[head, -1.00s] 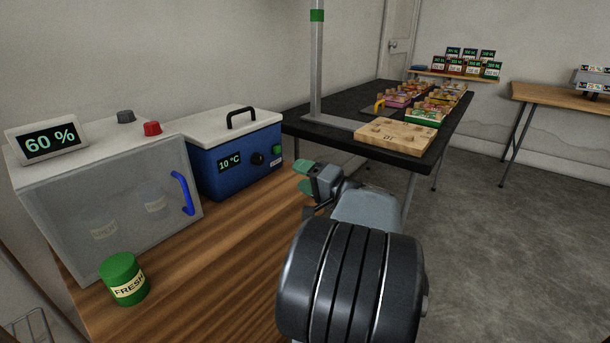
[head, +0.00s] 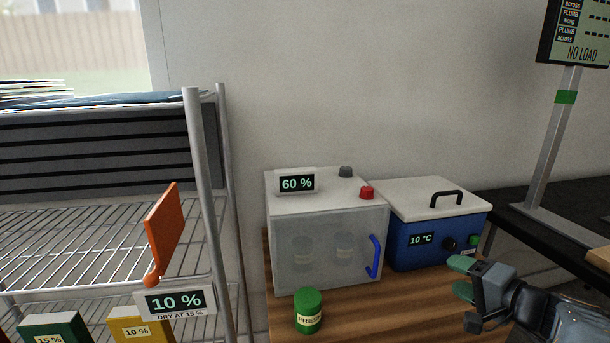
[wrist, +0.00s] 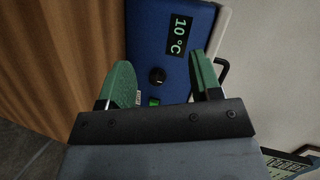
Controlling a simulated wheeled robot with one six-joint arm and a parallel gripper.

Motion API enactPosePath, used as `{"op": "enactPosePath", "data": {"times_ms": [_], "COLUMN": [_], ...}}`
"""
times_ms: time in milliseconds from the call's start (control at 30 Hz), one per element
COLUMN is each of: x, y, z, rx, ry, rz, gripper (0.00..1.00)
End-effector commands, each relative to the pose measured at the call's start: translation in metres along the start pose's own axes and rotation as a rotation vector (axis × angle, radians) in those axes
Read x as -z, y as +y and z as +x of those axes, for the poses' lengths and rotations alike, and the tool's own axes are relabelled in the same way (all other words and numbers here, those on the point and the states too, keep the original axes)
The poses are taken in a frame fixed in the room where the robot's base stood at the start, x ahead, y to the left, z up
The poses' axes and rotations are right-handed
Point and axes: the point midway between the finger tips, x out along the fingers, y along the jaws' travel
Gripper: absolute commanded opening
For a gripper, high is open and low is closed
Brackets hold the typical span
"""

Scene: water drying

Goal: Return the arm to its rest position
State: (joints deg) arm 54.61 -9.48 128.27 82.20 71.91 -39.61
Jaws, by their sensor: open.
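My gripper (head: 462,278) is at the lower right of the head view, in front of the blue box. In the wrist view its two green fingertips (wrist: 165,85) stand apart with nothing between them. The gripper is open and empty. The blue box (head: 408,250) with a white lid and black handle reads 10 °C; its front also shows in the wrist view (wrist: 165,60) beyond the fingers. The gripper seems clear of it, but the exact gap is hard to tell.
A clear-fronted cabinet (head: 325,230) reading 60 % has its blue-handled door closed, two jars dimly inside. A green FRESH jar (head: 308,312) stands on the wooden table (head: 400,308). A wire rack (head: 195,110) with an orange flag (head: 163,232) is left. A black table (head: 530,225) is right.

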Motion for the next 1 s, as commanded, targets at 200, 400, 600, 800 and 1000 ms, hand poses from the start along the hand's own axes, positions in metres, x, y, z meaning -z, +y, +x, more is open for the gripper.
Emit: {"op": "enactPosePath", "data": {"times_ms": [200, 400, 600, 800, 1000], "x": [-0.077, -0.125, -0.143, -0.144, -0.143], "y": [-0.094, -0.148, -0.198, -0.235, -0.252], "z": [0.008, -0.014, -0.043, -0.062, -0.068], "rx": [-0.282, -0.540, -0.732, -0.825, -0.855], "ry": [-0.341, -0.539, -0.623, -0.629, -0.615], "rz": [-0.109, -0.309, -0.569, -0.788, -0.906], "gripper": [0.58, 0.58, 0.58, 0.58, 0.58]}}
